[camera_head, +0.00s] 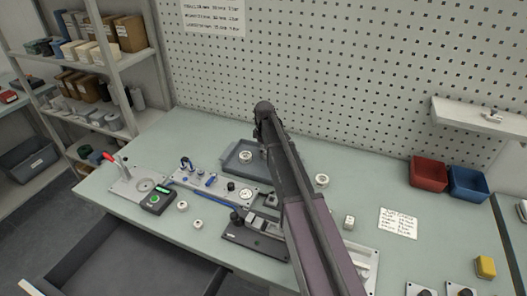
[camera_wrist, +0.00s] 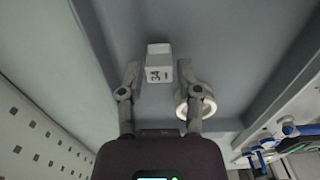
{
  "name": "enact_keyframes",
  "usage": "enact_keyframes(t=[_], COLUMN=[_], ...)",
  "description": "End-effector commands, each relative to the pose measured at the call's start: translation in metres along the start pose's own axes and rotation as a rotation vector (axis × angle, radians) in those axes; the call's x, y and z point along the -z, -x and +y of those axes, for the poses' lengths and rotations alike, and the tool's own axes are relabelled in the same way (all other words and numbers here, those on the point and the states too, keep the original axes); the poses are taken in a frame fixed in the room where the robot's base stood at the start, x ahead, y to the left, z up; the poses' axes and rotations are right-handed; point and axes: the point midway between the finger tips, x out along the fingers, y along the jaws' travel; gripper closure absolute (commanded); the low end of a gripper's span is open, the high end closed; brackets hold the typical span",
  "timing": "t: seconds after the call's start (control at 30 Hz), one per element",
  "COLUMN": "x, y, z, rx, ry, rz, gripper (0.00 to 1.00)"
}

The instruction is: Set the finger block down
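The finger block (camera_wrist: 158,65) is a small pale block marked "34", in the wrist view on the grey floor of a tray (camera_wrist: 225,25). My gripper (camera_wrist: 158,72) is open, its two fingertips at either side of the block's near end, with a visible gap on each side. A white ring-shaped part (camera_wrist: 196,102) lies close by the right finger, partly behind it. In the head view the tray (camera_head: 236,171) and ring (camera_head: 245,156) show at the back of the bench, but my arm hides the block and fingers.
Left of my arm stand a fixture plate (camera_head: 218,184), a device with a green display (camera_head: 157,200) and a red-handled press (camera_head: 125,184). A dark fixture (camera_head: 250,238) sits in front. Red (camera_head: 428,173) and blue (camera_head: 468,184) bins stand at right. A pegboard (camera_head: 330,80) rises behind.

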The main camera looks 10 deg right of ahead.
Motion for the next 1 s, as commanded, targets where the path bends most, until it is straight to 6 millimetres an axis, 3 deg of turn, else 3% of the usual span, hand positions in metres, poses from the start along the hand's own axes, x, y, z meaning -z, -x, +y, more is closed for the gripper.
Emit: enact_keyframes(t=[0.57, 1.0], x=[0.000, 0.000], y=[0.004, 0.032], z=[0.000, 0.000], rx=[0.000, 0.000], ry=[0.000, -0.001], rz=[0.000, 0.000], gripper=[0.35, 0.35])
